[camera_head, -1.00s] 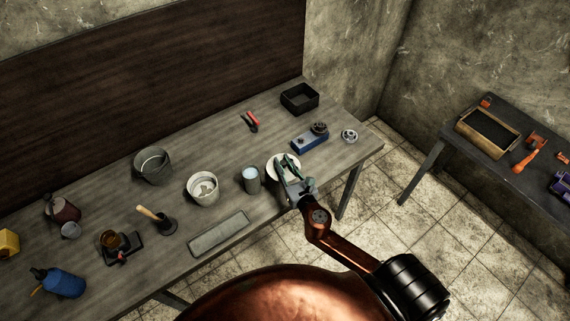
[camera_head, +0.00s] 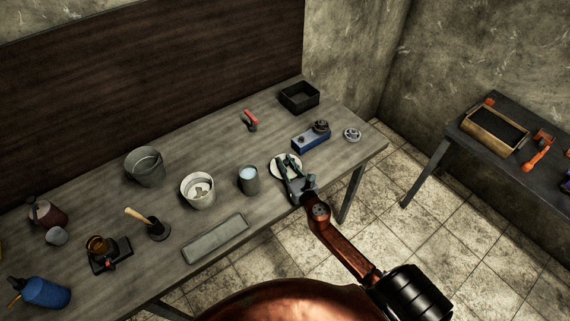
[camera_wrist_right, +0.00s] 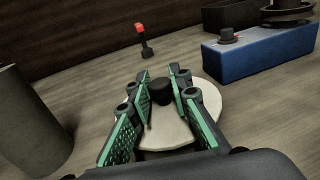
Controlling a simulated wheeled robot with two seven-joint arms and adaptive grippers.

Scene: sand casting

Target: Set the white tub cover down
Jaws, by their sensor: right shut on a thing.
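The white tub cover (camera_head: 282,160) is a round white disc with a black knob (camera_wrist_right: 188,93), at the right part of the workbench. In the right wrist view the cover (camera_wrist_right: 205,108) lies below the fingers. My right gripper (camera_head: 288,168) is shut on the cover, its green-padded fingers (camera_wrist_right: 175,95) on either side of the knob. The cover looks level and close to the bench top; I cannot tell whether it touches. The fingers hide part of it. My left gripper is not in view.
A grey cup (camera_head: 248,182) stands just left of the cover. A blue box (camera_head: 311,140) is behind it, with a black tray (camera_head: 299,96) and a red-handled tool (camera_head: 250,120) further back. A pale bucket (camera_head: 197,193) and a grey slab (camera_head: 215,238) are further left.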

